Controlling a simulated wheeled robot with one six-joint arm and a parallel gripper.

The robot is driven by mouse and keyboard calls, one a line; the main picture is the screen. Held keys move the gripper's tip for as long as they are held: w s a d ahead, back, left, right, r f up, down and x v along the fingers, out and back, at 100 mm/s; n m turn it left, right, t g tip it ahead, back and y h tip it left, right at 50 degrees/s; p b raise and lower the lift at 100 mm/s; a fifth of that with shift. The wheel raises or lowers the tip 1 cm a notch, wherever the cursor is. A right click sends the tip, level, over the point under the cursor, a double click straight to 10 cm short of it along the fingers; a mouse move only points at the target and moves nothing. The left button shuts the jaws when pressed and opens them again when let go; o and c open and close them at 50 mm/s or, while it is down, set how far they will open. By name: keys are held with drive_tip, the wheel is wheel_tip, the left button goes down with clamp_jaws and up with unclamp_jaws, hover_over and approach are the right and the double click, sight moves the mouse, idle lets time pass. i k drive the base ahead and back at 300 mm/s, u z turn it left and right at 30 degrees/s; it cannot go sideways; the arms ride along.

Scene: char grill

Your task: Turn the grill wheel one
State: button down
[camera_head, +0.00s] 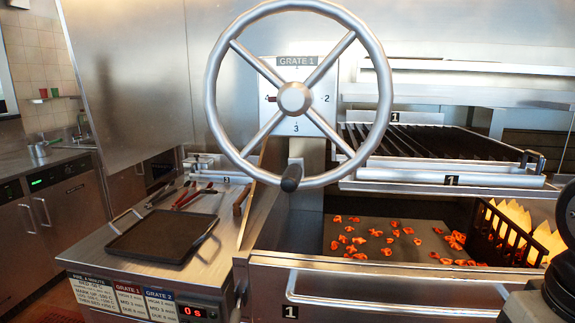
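The grill wheel one (375,62) is a large silver wheel with four spokes and a round hub (295,98). Its dark handle knob (291,178) is at the bottom of the rim. Behind it is a plate labelled "GRATE 1" (297,61) with numbers around the hub; a small red mark (271,99) shows left of the hub by the 4. Grate one (440,145), with dark bars, is raised above the firebox at right. A dark part of my arm shows at the lower right edge. My gripper's fingers cannot be made out, and nothing touches the wheel.
Glowing coals (388,240) lie in the open firebox below the grate. A dark tray (162,236) and red-handled tongs (195,197) lie on the left counter. A drawer front with a bar handle (395,302) faces me. Flames (520,225) show behind a dark rack at right.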

sight(293, 98)
drive_tip(key=u, duration=2.8)
drive_tip(key=k, duration=0.5)
drive_tip(key=z, duration=2.3)
